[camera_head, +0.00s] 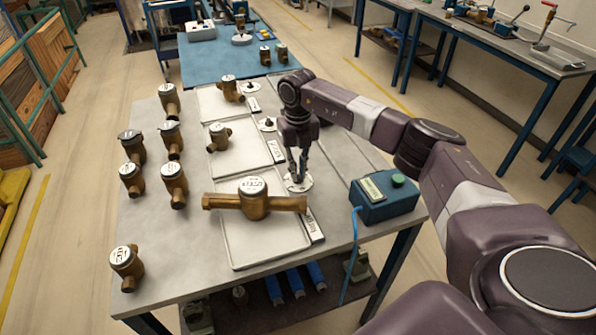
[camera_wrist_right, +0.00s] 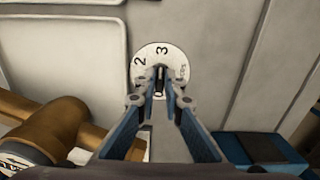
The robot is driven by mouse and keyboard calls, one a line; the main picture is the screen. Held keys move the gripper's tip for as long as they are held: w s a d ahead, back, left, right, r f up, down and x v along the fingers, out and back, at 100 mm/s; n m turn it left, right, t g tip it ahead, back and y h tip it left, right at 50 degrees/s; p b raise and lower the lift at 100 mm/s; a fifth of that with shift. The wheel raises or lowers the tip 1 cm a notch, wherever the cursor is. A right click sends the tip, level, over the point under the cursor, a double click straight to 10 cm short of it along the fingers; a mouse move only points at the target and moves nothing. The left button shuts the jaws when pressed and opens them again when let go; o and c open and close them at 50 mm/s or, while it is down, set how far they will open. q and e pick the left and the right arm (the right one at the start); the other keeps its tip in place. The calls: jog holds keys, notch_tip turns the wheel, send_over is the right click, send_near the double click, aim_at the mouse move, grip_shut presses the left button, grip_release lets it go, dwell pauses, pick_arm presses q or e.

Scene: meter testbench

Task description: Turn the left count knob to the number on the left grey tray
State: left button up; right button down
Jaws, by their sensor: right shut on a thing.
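My right gripper (camera_head: 297,176) is shut on the small dark knob of the nearest round white count dial (camera_head: 304,186). In the wrist view the fingertips (camera_wrist_right: 160,84) pinch the knob from both sides, over the dial face (camera_wrist_right: 172,54). The numbers 2 and 3 show on the dial's upper part; the fingers hide much of the lower part. The nearest grey tray (camera_head: 262,252) lies left of this dial, with a large long-piped brass meter (camera_head: 253,198) across it. A tilted label plate (camera_head: 314,228) stands at its right edge; its text is unreadable. My left gripper is out of view.
Two more trays, the middle one (camera_head: 240,162) and the far one (camera_head: 213,104), each hold one brass meter, with dials beside them (camera_head: 266,125). Several loose meters (camera_head: 174,183) stand at the table's left. A teal box with a green button (camera_head: 387,205) sits close right of the gripper.

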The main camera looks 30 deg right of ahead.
jog(key=shift+n+b, duration=0.6)
jog(key=shift+n, duration=0.6)
jog(key=n+b, duration=0.1)
jog(key=n, duration=0.2)
jog(key=shift+n, duration=0.3)
jog(key=n+b, duration=0.2)
jog(key=n, duration=0.4)
jog(key=shift+w, duration=0.1)
jog(key=n+b, duration=0.1)
jog(key=n, duration=0.4)
jog(key=shift+r+n, duration=0.1)
jog(key=shift+n, duration=0.3)
jog(key=n, duration=0.5)
jog(key=shift+n+b, duration=0.3)
jog(key=shift+b, duration=0.05)
jog(key=c, duration=2)
grip_release()
jog(key=shift+c, duration=0.2)
